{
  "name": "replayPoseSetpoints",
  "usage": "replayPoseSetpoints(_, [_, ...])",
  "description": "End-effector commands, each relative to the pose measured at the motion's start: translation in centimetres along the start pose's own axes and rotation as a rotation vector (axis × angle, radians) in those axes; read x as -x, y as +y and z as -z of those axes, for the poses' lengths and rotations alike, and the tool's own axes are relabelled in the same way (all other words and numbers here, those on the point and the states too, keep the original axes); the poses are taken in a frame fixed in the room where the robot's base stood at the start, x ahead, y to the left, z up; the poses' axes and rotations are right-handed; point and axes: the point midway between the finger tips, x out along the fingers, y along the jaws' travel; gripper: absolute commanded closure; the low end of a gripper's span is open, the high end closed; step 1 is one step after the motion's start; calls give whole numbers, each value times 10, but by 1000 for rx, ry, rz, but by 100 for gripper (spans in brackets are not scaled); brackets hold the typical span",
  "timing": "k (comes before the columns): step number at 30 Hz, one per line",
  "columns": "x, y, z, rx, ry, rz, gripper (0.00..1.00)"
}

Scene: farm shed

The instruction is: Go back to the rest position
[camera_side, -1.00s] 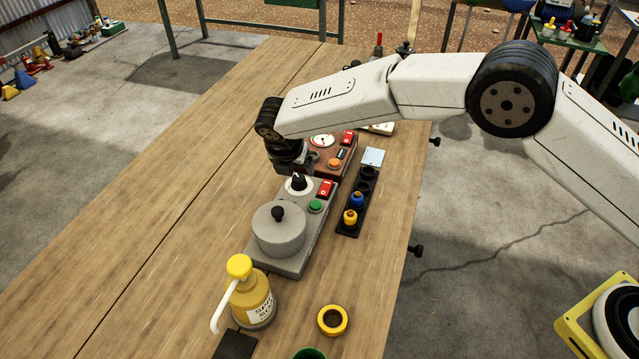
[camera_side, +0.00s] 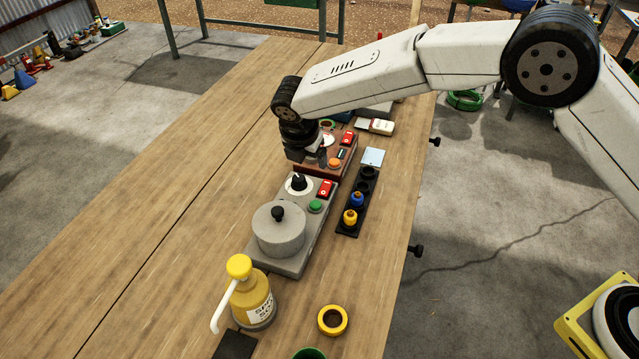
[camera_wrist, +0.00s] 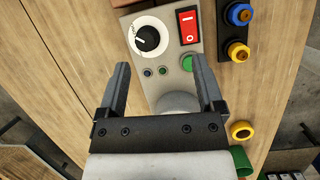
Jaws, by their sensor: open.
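My gripper (camera_wrist: 163,90) is open and empty in the wrist view, its two dark fingers spread above the grey box. In the side view my gripper (camera_side: 318,158) hangs over the reddish-brown box (camera_side: 343,166) and hides part of it. The grey box (camera_side: 320,212) has a black knob on a white dial (camera_side: 298,183), a red switch (camera_side: 325,188), a green button (camera_side: 315,206) and a round lidded pot (camera_side: 277,232). In the wrist view the dial (camera_wrist: 148,38), red switch (camera_wrist: 189,24) and green button (camera_wrist: 187,63) lie beyond the fingertips, apart from them.
A black strip (camera_side: 365,190) with a blue knob (camera_side: 357,199) and a yellow knob (camera_side: 350,217) lies right of the boxes. A yellow pump bottle (camera_side: 250,300) and a yellow ring (camera_side: 332,320) stand at the front. The table's left side (camera_side: 170,200) is clear.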

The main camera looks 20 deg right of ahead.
Motion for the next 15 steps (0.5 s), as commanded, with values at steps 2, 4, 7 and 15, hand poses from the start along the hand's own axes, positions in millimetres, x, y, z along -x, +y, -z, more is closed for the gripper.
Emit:
replayPoseSetpoints(2, [4, -14, -13, -101, 18, 2, 14])
replayPoseSetpoints(4, [6, -28, -23, -202, 38, 5, 14])
replayPoseSetpoints(7, [9, -50, -36, -356, 65, 12, 14])
replayPoseSetpoints(15, [20, -116, -63, -782, 129, 37, 14])
